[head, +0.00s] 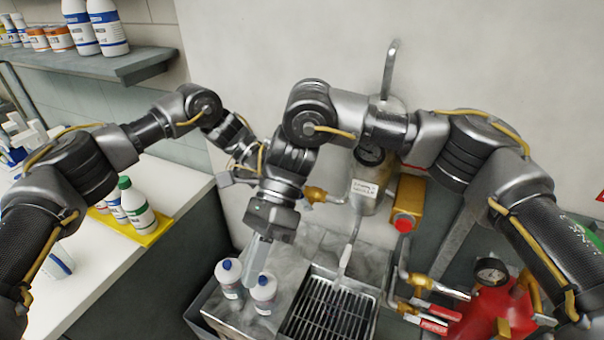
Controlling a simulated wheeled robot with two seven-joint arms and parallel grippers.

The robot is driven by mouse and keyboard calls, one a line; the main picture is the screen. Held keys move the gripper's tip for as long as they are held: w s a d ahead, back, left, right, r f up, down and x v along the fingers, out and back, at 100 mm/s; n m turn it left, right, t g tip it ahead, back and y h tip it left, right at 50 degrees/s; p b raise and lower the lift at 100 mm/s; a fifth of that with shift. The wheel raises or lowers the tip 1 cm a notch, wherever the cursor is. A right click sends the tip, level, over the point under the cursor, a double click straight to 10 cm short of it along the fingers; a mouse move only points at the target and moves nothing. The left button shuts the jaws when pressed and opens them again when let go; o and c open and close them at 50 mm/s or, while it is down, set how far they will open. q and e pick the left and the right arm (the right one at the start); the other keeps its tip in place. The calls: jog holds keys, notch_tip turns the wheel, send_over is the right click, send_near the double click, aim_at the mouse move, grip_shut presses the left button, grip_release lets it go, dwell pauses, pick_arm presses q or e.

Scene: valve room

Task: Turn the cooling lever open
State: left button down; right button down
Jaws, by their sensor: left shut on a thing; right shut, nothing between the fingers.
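My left arm reaches in from the left and passes behind my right wrist. My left gripper (303,195) is mostly hidden there, beside a brass valve fitting (318,194) on the wall pipe. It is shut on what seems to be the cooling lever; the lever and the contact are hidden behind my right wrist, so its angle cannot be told. My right gripper (257,262) points down in front, shut and empty, just above two white bottles with blue caps (229,278).
A metal grate (330,312) lies in the grey basin at the bottom. A red tank with a gauge (492,310) and red-handled valves (432,310) stand at right. A yellow box with a red button (408,205) is on the wall. A counter with a yellow tray (150,235) is left.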

jog(key=w+d+r+m+t+h, duration=0.1)
jog(key=w+d+r+m+t, duration=0.5)
jog(key=w, duration=0.3)
jog(key=w+d+r+m+t+h, duration=0.1)
jog(key=w+d+r+m+t, duration=0.25)
jog(key=w+d+r, duration=0.4)
jog(key=shift+w+a+f, duration=0.65)
jog(key=shift+a+f, duration=0.45)
jog(key=shift+f, duration=0.8)
jog(key=shift+w+a+f, duration=0.65)
jog(key=shift+a+f, duration=0.4)
jog(key=shift+f, duration=0.9)
jog(key=shift+w+a+f, duration=0.65)
jog(key=shift+a+f, duration=0.45)
jog(key=shift+f, duration=0.8)
